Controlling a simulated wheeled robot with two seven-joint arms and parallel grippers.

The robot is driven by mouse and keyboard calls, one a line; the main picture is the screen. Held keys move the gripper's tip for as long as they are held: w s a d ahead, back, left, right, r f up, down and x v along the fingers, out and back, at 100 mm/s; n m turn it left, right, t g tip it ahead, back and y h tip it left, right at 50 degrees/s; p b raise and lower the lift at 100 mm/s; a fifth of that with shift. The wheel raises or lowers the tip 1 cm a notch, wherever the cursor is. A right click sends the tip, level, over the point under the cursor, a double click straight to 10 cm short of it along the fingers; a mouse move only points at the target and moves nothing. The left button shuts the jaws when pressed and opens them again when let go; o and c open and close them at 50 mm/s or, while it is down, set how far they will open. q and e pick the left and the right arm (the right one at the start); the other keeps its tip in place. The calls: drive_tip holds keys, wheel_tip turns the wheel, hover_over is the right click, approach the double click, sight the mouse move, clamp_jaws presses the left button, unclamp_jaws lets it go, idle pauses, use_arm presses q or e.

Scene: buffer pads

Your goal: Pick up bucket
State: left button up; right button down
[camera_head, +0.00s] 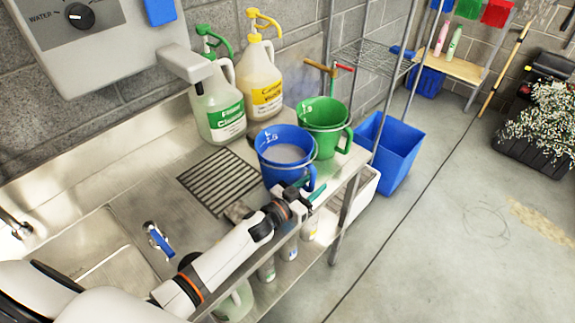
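A blue bucket (286,148) with white level marks and pale contents inside stands on the steel counter, to the right of the drain grate. A green bucket (323,127) stands just behind it to the right. My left arm reaches in from the lower left, and my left gripper (303,190) is at the near side of the blue bucket, by its handle. The fingers are small and partly hidden there, so I cannot tell whether they are open or shut on the handle. My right gripper is not in view.
Two jugs with green (219,105) and yellow (261,82) pumps stand against the wall. The sink (75,245) is at the left, with a blue-handled valve (160,240). A blue bin (392,150) stands right of the counter. The floor (440,240) at right is mostly clear.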

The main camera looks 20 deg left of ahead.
use_arm(q)
clamp_jaws()
drive_tip(key=shift+s, duration=0.1)
idle(1.2)
drive_tip(key=shift+r, duration=0.2)
